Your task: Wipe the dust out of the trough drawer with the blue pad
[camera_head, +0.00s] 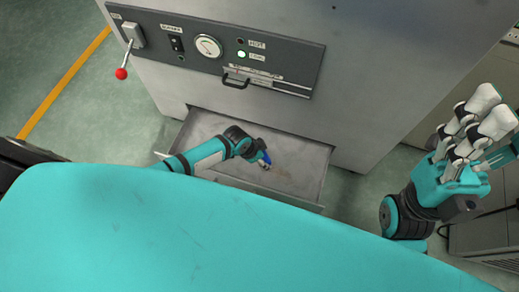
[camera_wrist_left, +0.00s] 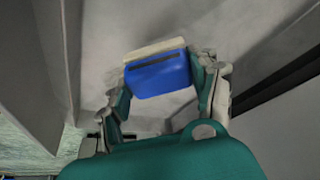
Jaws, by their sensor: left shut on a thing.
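The trough drawer (camera_head: 302,160) is a shallow grey metal tray, pulled out low at the front of the machine. Faint darker, brownish patches show on its floor, though I cannot tell dust from shading. My left gripper (camera_head: 262,157) is inside the drawer's outline, near its middle. It is shut on the blue pad (camera_wrist_left: 158,76), which has a pale layer along its far edge. The pad shows in the head view as a small blue patch (camera_head: 266,159). I cannot tell whether it touches the floor. My right gripper (camera_head: 492,112) is at the far right, away from the drawer, its finger opening unclear.
The grey machine (camera_head: 350,70) rises behind the drawer. Its dark panel (camera_head: 290,62) carries a gauge (camera_head: 208,46), a lit green lamp (camera_head: 241,54), a handle (camera_head: 236,83) and a red-knobbed lever (camera_head: 122,73). Green floor is clear at the left.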

